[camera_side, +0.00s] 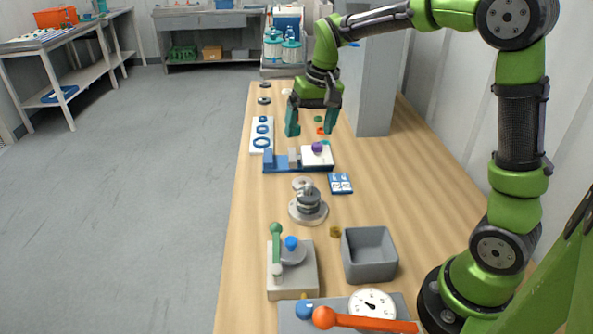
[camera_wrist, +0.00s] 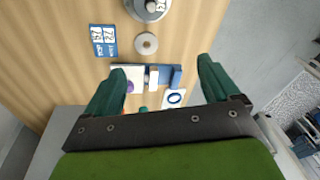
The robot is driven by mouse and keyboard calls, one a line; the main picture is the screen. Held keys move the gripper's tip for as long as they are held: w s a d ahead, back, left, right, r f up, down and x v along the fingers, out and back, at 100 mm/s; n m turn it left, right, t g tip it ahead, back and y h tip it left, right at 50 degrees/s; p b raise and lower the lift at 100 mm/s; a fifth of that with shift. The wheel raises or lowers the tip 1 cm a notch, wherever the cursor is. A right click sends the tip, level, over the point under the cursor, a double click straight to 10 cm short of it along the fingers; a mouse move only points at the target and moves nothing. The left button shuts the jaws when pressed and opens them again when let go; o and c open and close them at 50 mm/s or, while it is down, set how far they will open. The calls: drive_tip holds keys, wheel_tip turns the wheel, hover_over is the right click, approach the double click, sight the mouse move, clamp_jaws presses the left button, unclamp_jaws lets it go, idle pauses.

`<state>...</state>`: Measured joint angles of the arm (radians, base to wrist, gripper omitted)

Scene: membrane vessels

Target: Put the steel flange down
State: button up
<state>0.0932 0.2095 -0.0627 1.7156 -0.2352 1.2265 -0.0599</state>
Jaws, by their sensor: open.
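My gripper (camera_side: 313,118) is open and empty, held above the far part of the wooden bench with its teal fingers pointing down. The wrist view shows both fingers spread apart (camera_wrist: 161,70). The steel flange (camera_side: 301,182), a flat grey ring with a central hole, appears to lie on the bench between the blue fixture and a stepped metal stack. It also shows whole in the wrist view (camera_wrist: 146,43), apart from the fingers. The stepped metal stack (camera_side: 308,205) stands just in front of it on a round base.
A blue fixture (camera_side: 285,168) with a white block and purple knob lies below my gripper. A white board of blue rings (camera_side: 262,140) is at its left. A blue label card (camera_side: 341,184), grey bin (camera_side: 369,255) and green-handled press (camera_side: 292,268) are nearer. A grey column (camera_side: 372,90) stands right.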

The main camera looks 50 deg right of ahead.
drive_tip(key=s+a+r+t, duration=0.1)
drive_tip(key=s+a, duration=0.1)
drive_tip(key=s, duration=0.4)
drive_tip(key=s+a+r+n+t+y, duration=0.1)
drive_tip(key=s+a+t, duration=0.1)
drive_tip(key=s, duration=0.4)
drive_tip(key=s+a+r+t, duration=0.1)
drive_tip(key=s+a+t, duration=0.1)
drive_tip(key=s+a, duration=0.2)
drive_tip(key=s, duration=0.3)
drive_tip(key=shift+r, duration=0.4)
